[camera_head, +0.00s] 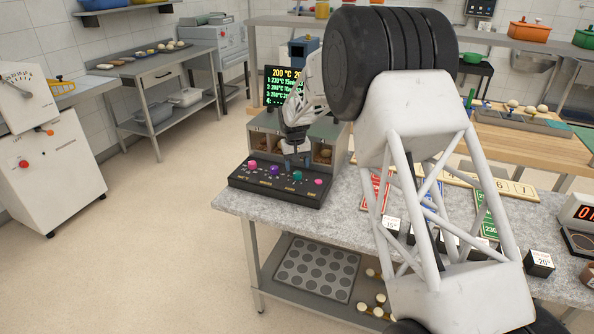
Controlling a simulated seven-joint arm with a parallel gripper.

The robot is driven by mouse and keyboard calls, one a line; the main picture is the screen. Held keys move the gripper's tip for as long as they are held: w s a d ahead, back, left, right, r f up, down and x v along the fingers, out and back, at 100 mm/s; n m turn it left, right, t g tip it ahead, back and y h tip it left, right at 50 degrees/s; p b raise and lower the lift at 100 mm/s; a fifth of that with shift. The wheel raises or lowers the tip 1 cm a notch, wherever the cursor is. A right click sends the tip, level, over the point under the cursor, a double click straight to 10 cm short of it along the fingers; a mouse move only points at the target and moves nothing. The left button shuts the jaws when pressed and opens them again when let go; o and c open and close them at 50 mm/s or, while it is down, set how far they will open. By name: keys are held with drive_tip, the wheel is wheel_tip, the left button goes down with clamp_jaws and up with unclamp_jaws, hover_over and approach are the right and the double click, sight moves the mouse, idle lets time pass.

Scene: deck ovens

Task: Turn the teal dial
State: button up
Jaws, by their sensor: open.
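The teal dial (297,176) sits on a dark control panel (244,180) at the front of a small deck oven on the grey stone table. It is in a row with a pink dial (252,163) and a purple dial (274,171) on its left and another pink dial (318,182) on its right. My gripper (296,165) is open and points down just behind and above the teal dial. At this size I cannot tell whether its fingers touch the dial. My arm covers part of the oven behind it.
A dark screen (273,90) with coloured text stands behind the oven. Red and green cards and small dark blocks, one of them a cube (539,263), lie on the table to the right, partly behind my arm.

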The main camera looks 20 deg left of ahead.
sight(297, 173)
drive_tip(key=shift+a+r, duration=0.1)
drive_tip(key=shift+r, duration=1.95)
